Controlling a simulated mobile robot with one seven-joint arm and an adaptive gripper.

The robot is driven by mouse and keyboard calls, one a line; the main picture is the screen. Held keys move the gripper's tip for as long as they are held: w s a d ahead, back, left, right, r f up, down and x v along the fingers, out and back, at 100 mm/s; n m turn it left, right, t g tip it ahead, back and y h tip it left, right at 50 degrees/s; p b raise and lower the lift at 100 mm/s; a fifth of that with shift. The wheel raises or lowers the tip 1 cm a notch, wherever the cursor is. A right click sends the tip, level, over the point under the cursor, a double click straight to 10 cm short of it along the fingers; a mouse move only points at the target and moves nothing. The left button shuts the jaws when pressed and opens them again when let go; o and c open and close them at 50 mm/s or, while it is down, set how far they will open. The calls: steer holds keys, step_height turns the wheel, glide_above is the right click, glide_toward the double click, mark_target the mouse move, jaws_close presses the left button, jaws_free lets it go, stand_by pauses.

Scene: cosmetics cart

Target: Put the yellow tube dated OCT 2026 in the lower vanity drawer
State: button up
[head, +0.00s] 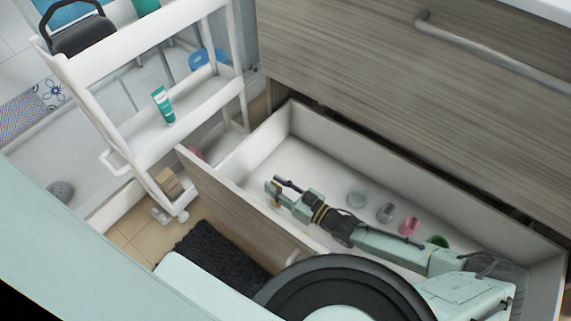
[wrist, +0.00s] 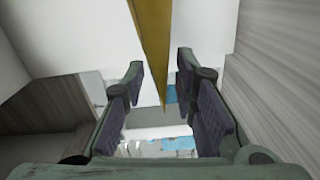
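The lower vanity drawer (head: 228,203) is pulled open in the head view. My gripper (head: 277,187) is inside it, near its left end. In the wrist view my gripper (wrist: 160,68) is open, with a clear gap between its fingers. A narrow yellow tube (wrist: 154,42) shows between and beyond the fingertips, with space visible on both sides of it. I cannot tell whether it rests on the drawer floor. Its date is not readable.
Several round jars, including a pink one (head: 409,225) and a green one (head: 437,242), stand in the drawer beside my arm. A white cart (head: 150,140) with a teal tube (head: 163,105) stands left. The upper drawer (head: 370,60) is shut. The drawer floor's left end is mostly clear.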

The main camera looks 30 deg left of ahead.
steer(key=s+d+p, duration=0.1)
steer(key=d+p, duration=0.1)
steer(key=d, duration=1)
steer(key=shift+s, duration=0.2)
